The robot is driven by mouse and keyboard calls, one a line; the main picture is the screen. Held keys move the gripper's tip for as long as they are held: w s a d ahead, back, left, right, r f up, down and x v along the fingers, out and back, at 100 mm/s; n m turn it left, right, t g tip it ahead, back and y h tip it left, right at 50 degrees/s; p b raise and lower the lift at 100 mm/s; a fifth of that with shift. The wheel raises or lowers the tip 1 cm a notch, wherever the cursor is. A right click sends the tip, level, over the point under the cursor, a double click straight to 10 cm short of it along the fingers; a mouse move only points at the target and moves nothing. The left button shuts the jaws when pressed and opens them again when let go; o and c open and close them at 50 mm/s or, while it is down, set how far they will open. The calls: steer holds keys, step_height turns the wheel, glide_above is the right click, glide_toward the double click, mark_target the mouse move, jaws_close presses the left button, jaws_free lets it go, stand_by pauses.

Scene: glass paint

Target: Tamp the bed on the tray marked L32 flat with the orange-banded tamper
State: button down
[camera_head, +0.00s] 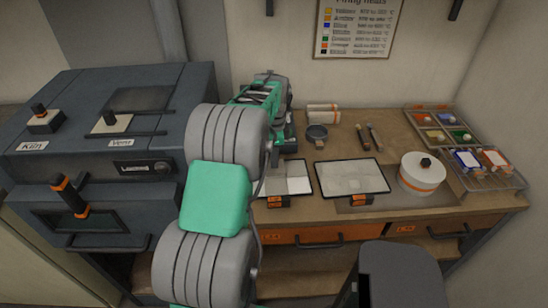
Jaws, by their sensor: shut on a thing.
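Two flat trays with pale beds lie on the bench. The left tray (300,193) is partly covered by my arm, and its bed looks divided into lighter and greyer patches. My gripper (284,146) is above the back of the bench, left of the small dark pot. Its fingers are mostly hidden by my arm. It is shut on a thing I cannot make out. I cannot clearly pick out the orange-banded tamper.
A white round container (421,177) with an orange band and black knob stands right of the trays. A dark pot (317,134), white rolls (323,112) and two slim tools (368,137) lie behind. Colour trays (443,117) fill the right. A kiln (100,92) stands left.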

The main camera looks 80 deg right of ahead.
steer(key=p, duration=0.1)
glide_above(292, 172)
stand_by(0.4)
steer(key=shift+f+b, duration=0.45)
steer(key=shift+f, duration=0.35)
steer(key=shift+f, duration=0.4)
stand_by(0.6)
steer(key=shift+r+p, duration=0.5)
steer(key=shift+r, duration=0.65)
